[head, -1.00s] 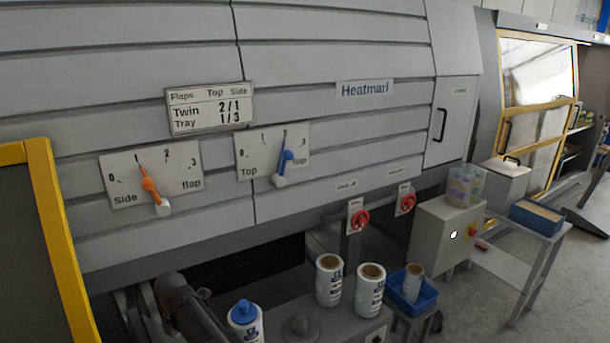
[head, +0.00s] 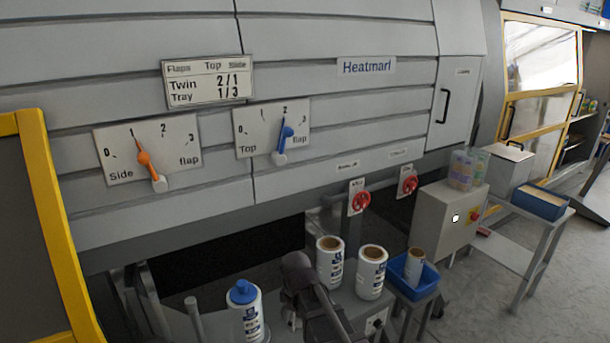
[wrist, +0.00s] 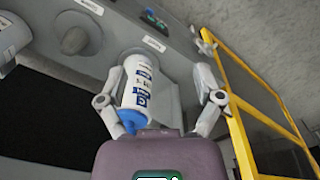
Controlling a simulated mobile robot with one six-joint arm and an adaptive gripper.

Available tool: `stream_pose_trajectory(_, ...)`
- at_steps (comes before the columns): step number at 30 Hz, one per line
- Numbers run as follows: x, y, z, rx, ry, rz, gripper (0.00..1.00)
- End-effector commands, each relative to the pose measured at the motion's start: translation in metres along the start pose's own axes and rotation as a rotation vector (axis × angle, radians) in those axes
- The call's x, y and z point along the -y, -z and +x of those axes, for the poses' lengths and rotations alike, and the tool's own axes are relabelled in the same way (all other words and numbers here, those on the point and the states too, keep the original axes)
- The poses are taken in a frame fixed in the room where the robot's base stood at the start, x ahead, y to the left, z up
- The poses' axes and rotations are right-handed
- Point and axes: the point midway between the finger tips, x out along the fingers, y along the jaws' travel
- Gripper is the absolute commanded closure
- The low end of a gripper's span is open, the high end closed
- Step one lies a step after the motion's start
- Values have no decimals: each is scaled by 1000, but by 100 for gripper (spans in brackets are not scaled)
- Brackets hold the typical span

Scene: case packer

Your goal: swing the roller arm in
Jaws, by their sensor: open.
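In the head view, a short grey post (head: 195,318) stands left of a white printed roll with a blue cap (head: 246,312). The post may be the roller arm; I cannot tell for sure. In the wrist view, my gripper (wrist: 162,98) is open and empty, one finger on each side of the picture. The blue-capped roll (wrist: 138,88) shows between the fingers; I cannot tell how near it is. A pale knobbed part (wrist: 205,42) shows beyond the right finger.
Two white rolls with brown cores (head: 330,265) stand on the grey bench, and another stands in a blue bin (head: 410,285). A yellow frame (head: 50,220) borders the left, and red valve handles (head: 360,201) are above.

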Motion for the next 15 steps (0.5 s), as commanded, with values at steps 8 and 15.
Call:
stream_pose_trajectory(8,-15,-89,20,0,0,490,15)
stream_pose_trajectory(15,-18,-157,34,0,0,894,15)
